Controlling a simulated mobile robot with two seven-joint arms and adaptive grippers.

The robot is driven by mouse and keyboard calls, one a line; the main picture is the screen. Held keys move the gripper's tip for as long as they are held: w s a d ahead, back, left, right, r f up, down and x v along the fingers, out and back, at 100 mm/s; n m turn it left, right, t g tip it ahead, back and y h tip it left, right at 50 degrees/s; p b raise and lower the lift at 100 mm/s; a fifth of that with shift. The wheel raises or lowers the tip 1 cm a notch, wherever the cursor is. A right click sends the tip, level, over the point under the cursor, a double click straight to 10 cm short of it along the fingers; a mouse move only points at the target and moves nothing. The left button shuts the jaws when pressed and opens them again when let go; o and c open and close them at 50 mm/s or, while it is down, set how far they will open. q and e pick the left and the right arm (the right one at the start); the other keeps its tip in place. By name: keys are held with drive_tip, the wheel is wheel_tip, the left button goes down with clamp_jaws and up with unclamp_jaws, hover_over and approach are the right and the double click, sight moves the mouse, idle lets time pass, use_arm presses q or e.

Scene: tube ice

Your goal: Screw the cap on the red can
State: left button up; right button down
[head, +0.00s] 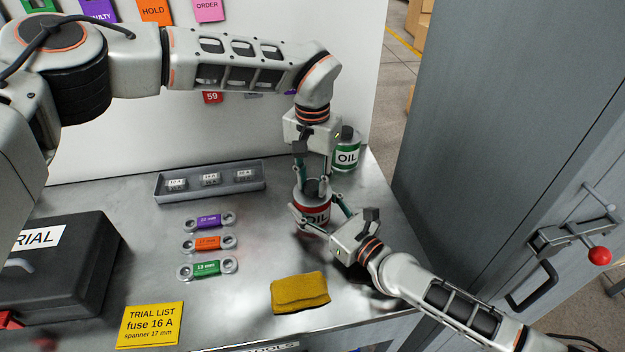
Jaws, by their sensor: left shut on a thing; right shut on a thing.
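The red can (315,216), labelled OIL, stands upright on the metal bench toward its right side. My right gripper (318,226) comes in from the lower right and is shut around the can's body. My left gripper (311,187) points down from above and is shut on the dark cap (312,188) at the can's top. The cap is partly hidden by the fingers. I cannot tell whether the cap is seated on the neck or just above it.
A green OIL can (346,154) with a dark cap stands close behind. A yellow cloth (300,293) lies in front. A grey fuse tray (211,182), several spanners (209,243), a yellow trial list (150,324) and a black case (70,270) occupy the left. A grey cabinet (500,120) stands at right.

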use_arm(q)
drive_tip(key=o, duration=0.7)
drive_tip(key=shift+r, duration=2.3)
drive_tip(key=shift+c, duration=0.2)
